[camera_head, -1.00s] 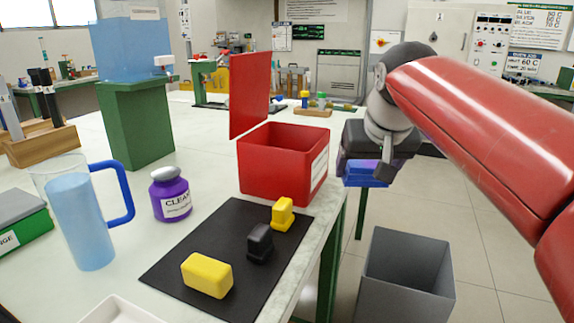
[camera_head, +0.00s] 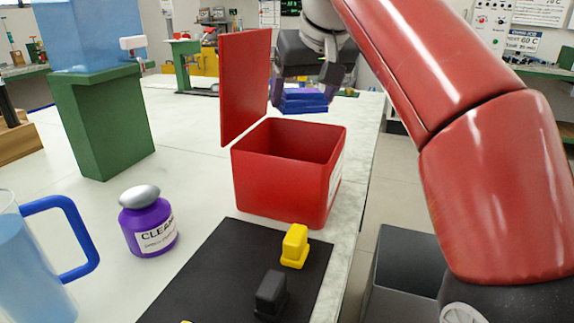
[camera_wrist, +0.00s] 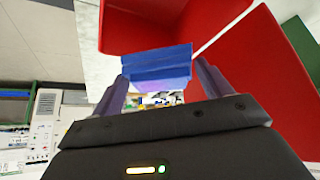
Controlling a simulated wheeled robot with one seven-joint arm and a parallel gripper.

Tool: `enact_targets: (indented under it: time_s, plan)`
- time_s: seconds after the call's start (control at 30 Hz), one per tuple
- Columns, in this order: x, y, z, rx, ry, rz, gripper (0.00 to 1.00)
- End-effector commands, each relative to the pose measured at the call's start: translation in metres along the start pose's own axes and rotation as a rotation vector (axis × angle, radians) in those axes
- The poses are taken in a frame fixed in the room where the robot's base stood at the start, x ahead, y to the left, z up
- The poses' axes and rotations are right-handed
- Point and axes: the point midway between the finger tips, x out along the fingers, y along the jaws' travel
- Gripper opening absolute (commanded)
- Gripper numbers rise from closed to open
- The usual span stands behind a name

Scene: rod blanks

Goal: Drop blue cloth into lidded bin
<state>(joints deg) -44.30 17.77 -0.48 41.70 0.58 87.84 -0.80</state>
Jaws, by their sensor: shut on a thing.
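The blue cloth (camera_head: 304,100) is a folded stack, held by my gripper (camera_head: 308,88) behind and above the red bin in the head view. In the wrist view the cloth (camera_wrist: 157,66) sits between the two fingers of my gripper (camera_wrist: 158,88), which is shut on it. The red lidded bin (camera_head: 275,185) stands on the table with its lid (camera_head: 244,88) raised upright at its left side. Its opening is clear from above. In the wrist view the red bin (camera_wrist: 150,30) lies just beyond the cloth, and a large red panel shows at the right.
A black mat (camera_head: 215,275) with a yellow block (camera_head: 295,245) and a black block (camera_head: 271,295) lies before the bin. A purple jar (camera_head: 148,228), a blue-handled jug (camera_head: 40,260) and a green stand (camera_head: 105,125) are left. A grey floor bin (camera_head: 400,275) stands right of the table.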

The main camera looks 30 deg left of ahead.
Motion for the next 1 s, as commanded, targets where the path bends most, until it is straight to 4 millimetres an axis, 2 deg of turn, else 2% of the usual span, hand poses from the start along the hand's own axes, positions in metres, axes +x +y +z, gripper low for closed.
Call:
enact_targets:
  time_s: [0.43, 0.87, 0.9, 1.0]
  plan:
    - [0.041, 0.0, 0.027, 0.0, -0.001, 0.0, 0.6]
    - [0.045, 0.0, 0.03, 0.001, 0.001, 0.0, 0.6]
    - [0.045, 0.0, 0.03, 0.001, 0.001, 0.0, 0.82]
    - [0.045, 0.0, 0.03, 0.001, 0.001, 0.0, 0.95]
